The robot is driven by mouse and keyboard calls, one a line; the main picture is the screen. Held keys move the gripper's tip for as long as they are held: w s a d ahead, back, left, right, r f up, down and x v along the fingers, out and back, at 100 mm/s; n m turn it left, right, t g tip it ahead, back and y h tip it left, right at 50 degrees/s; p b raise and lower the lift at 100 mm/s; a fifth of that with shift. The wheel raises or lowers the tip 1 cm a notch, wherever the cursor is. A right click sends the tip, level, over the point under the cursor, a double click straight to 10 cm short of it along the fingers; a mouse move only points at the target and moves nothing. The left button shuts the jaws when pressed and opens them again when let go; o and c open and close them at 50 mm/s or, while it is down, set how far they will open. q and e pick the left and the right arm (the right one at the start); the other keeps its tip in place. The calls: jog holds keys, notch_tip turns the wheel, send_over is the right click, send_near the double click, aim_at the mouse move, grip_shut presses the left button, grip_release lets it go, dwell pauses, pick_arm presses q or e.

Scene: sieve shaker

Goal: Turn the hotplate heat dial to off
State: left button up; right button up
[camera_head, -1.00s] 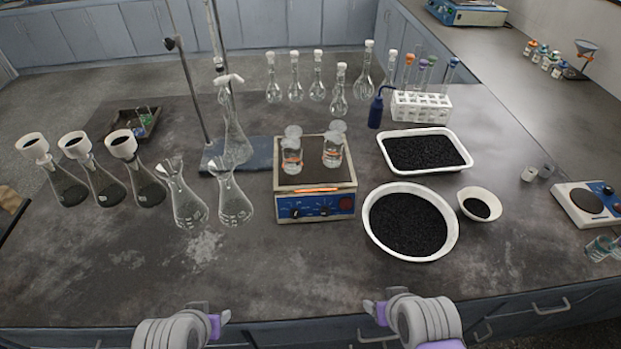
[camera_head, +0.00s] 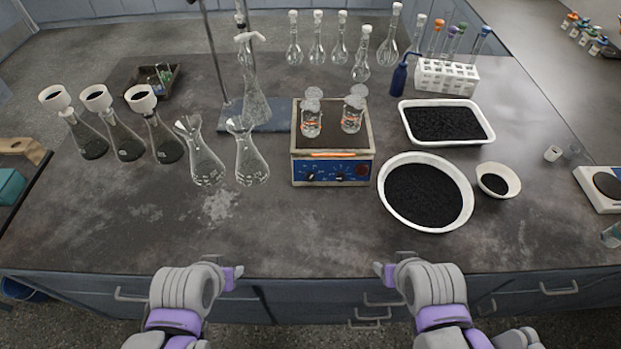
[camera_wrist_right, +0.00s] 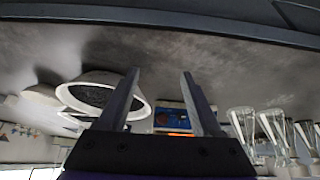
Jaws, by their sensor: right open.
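The hotplate (camera_head: 298,150) stands mid-bench, with a dark top and a blue front panel (camera_head: 326,174). Two dark dials, the left one (camera_head: 311,177) and the middle one (camera_head: 341,177), sit on the panel beside a reddish part at its right. An orange-red strip runs above them. Which dial is heat is too small to read. My right gripper (camera_head: 384,270) is open and empty at the bench's front edge, well short of the hotplate. In the right wrist view its fingers (camera_wrist_right: 160,72) are apart, with the blue panel (camera_wrist_right: 172,117) beyond. My left gripper (camera_head: 233,275) is near the front edge; its jaw opening is unclear.
Glass vessels (camera_head: 312,122) stand on the hotplate. Two empty flasks (camera_head: 247,165) stand to its left. A round white bowl (camera_head: 384,196) of black grains is close on its right, with a rectangular tray (camera_head: 490,138) behind. The bench (camera_head: 300,230) before the hotplate is clear.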

jog(key=w+a+t+h+b, duration=0.1)
jog(key=w+a+t+h, duration=0.2)
jog(key=w, duration=0.8)
jog(key=t+y+b, duration=0.1)
jog(key=t+y, duration=0.3)
jog(key=t, duration=0.1)
send_near(310, 178)
jog(key=shift+n, duration=0.3)
jog(key=x, duration=0.9)
jog(key=shift+w+f, duration=0.1)
grip_shut()
